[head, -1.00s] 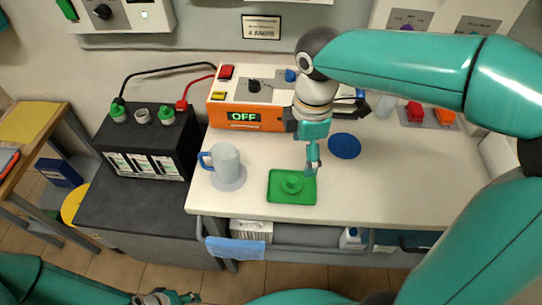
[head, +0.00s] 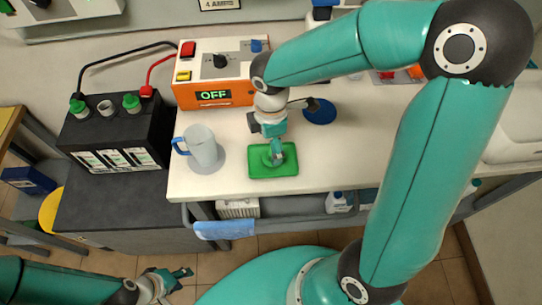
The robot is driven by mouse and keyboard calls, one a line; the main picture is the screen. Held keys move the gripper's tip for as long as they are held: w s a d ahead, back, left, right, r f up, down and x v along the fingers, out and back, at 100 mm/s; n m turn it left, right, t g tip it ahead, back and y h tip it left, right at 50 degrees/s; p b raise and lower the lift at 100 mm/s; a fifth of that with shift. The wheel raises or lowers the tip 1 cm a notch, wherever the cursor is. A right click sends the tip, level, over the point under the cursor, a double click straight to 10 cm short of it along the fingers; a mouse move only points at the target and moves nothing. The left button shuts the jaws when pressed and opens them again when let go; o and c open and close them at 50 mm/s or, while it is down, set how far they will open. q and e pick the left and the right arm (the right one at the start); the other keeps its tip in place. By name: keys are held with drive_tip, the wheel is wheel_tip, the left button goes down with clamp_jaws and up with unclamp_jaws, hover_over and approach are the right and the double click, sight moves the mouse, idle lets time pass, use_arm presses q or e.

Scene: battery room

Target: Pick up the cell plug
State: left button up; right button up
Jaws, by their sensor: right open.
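The green cell plug (head: 268,159) lies on a green tray (head: 288,172) near the front edge of the white bench. My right gripper (head: 277,158) comes down from above at the plug, with its fingertips over the tray. It is open, and its fingers partly hide the plug. I cannot tell whether they touch it. My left gripper (head: 182,279) is low at the bottom of the view, in front of the bench and far from the plug. Its fingers look apart and empty.
A black battery (head: 115,135) with green caps and one pale, uncapped-looking opening stands left. An orange charger (head: 214,94) reading OFF is behind the tray. A mug (head: 202,147) stands left of the tray, and a blue disc (head: 320,111) lies behind it to the right.

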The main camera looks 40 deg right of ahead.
wheel_tip(320, 180, down, 4)
drive_tip(key=shift+s+d+f, duration=0.1)
drive_tip(key=shift+s+d, duration=0.05)
drive_tip(key=shift+f, duration=0.5)
drive_tip(key=c, duration=1)
